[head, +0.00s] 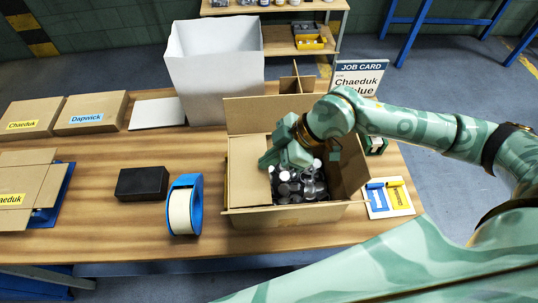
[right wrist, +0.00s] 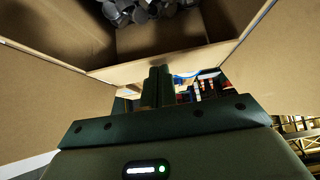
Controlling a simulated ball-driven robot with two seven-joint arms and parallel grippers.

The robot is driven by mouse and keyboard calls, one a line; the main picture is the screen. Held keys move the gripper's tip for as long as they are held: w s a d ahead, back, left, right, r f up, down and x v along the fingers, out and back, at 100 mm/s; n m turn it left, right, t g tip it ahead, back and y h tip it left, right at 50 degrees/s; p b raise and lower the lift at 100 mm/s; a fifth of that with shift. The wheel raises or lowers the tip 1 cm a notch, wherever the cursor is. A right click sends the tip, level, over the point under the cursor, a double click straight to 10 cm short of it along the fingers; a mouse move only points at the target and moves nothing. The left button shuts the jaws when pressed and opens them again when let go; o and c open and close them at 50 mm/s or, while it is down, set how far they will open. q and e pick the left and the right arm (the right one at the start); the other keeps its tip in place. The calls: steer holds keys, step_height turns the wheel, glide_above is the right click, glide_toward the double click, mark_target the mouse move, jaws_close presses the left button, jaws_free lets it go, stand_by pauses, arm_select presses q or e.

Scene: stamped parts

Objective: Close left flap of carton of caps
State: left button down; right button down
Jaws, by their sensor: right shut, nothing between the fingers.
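The open carton of caps (head: 290,218) stands on the bench in the middle of the head view. Dark and silver caps (head: 304,186) lie inside it and show at the top of the right wrist view (right wrist: 140,12). The left flap (head: 247,172) lies inward across the left part of the opening, but its exact tilt is hard to tell. The back flap (head: 262,112) stands up; the right flap (head: 352,165) also stands up. My right gripper (head: 266,160) is shut and empty, at the left flap's inner edge; contact is unclear. Its shut fingers show in the wrist view (right wrist: 158,86). My left gripper is out of view.
A blue tape roll (head: 183,205) and black block (head: 143,184) stand left of the carton. A white bin (head: 215,60) stands behind. Blue and yellow items on a pad (head: 402,202) lie right. Closed boxes (head: 92,112) are at the far left.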

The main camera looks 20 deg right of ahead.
steer(key=shift+s+f+y+b, duration=0.1)
steer(key=shift+f+y+b, duration=0.4)
steer(key=shift+y+b, duration=0.1)
steer(key=shift+r, duration=0.1)
